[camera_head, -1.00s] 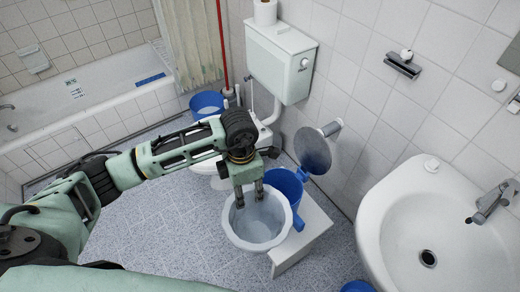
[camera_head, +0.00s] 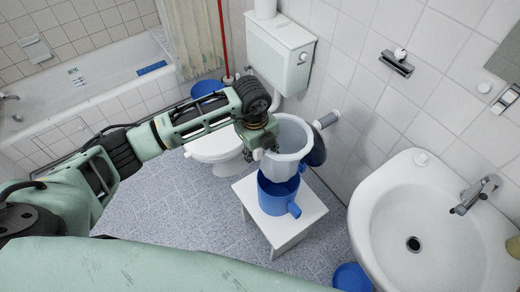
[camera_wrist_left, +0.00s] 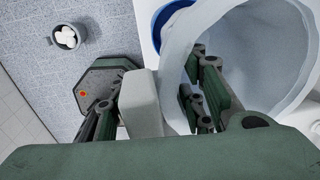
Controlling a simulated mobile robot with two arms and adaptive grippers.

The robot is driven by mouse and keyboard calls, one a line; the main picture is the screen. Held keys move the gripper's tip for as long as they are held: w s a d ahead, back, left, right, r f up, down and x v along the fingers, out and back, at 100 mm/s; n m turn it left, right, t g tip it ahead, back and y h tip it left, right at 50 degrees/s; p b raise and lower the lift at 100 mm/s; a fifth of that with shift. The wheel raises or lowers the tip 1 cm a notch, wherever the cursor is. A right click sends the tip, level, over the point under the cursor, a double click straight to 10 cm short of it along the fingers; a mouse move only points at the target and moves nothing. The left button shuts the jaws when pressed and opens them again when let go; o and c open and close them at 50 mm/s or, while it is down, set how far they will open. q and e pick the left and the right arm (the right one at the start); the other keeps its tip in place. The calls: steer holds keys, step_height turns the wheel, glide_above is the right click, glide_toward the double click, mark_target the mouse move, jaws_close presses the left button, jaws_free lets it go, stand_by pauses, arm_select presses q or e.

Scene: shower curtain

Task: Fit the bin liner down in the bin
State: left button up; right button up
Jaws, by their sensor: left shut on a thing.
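The bin liner (camera_head: 292,135) is a pale grey-white bucket. My left gripper (camera_head: 262,148) is shut on the left side of its rim and holds it raised. The blue bin (camera_head: 280,197) stands on a white stool (camera_head: 248,195). The liner is over the bin's back part, its lower end at the bin's mouth; I cannot tell whether it is inside. The bin's open lid (camera_head: 318,148) shows partly behind the liner. In the left wrist view, the liner (camera_wrist_left: 250,50) is beside the fingers (camera_wrist_left: 205,90), with a blue rim (camera_wrist_left: 170,12) past it. My right gripper is not in view.
The toilet (camera_head: 215,146) is left of the stool, with its cistern (camera_head: 280,55) behind. The washbasin (camera_head: 400,210) is to the right. A blue bucket (camera_head: 207,88) stands near the bathtub, and another blue object (camera_head: 351,278) is on the floor below the basin.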

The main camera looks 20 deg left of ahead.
mark_target(262, 168)
arm_select(q)
steer(key=shift+f, duration=0.1)
stand_by(0.3)
steer(key=shift+f+b, duration=0.1)
steer(key=shift+b, duration=0.3)
steer(key=shift+f+b, duration=0.45)
steer(key=shift+f, duration=0.1)
steer(key=shift+w+f+b, duration=0.1)
steer(key=shift+f+b, duration=1.55)
steer(key=shift+f, duration=0.5)
steer(key=shift+f+b, duration=0.9)
steer(key=shift+f, duration=0.2)
